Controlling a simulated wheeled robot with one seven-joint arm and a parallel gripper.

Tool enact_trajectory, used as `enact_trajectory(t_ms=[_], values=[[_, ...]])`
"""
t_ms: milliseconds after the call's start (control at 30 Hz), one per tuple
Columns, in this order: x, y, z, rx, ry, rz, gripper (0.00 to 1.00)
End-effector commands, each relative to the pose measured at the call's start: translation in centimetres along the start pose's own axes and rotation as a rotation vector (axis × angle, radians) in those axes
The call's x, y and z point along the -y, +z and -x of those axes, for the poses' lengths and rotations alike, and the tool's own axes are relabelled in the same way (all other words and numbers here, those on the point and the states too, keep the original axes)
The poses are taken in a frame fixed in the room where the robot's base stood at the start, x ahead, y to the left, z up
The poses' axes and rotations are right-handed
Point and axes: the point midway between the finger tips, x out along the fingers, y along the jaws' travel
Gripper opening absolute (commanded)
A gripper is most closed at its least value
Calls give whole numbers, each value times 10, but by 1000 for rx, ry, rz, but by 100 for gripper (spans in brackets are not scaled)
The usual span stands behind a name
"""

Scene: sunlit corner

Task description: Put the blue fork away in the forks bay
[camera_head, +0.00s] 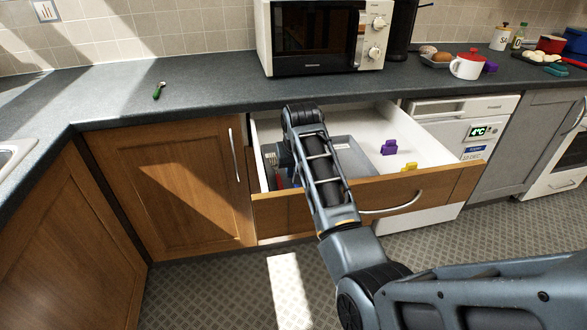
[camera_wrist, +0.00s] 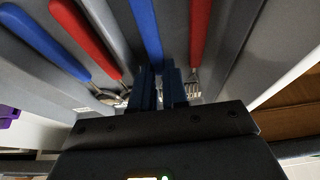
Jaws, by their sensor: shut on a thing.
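The blue fork (camera_wrist: 147,28) is in the wrist view, its blue handle pointing away from my gripper. My gripper (camera_wrist: 160,74) is shut on its metal neck, low in the grey cutlery tray (camera_head: 345,146) inside the open drawer. The fork lies over the bay that holds a red-handled fork (camera_wrist: 199,30), to its left. I cannot tell whether it touches the bay floor. Its tines are mostly hidden by the fingers. In the head view my arm hides most of the gripper and the fork.
The neighbouring bay on the left holds blue (camera_wrist: 45,38) and red (camera_wrist: 82,36) handled cutlery, seemingly spoons. Purple (camera_head: 389,147) and yellow (camera_head: 410,167) items lie in the drawer's right part. A green-handled utensil (camera_head: 158,91) lies on the counter. A microwave (camera_head: 325,37) stands above the drawer.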

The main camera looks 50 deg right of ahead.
Motion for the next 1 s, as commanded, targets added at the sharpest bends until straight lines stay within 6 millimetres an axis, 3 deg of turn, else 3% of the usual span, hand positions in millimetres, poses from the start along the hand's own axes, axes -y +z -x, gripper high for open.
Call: enact_trajectory(t_ms=[433,467,567,867,1000], values=[[0,7,-13,5,1,1,0],[-1,8,-14,6,2,1,15],[-1,9,-15,8,2,1,24],[-1,8,-13,6,3,1,24],[-1,3,0,5,3,1,24]])
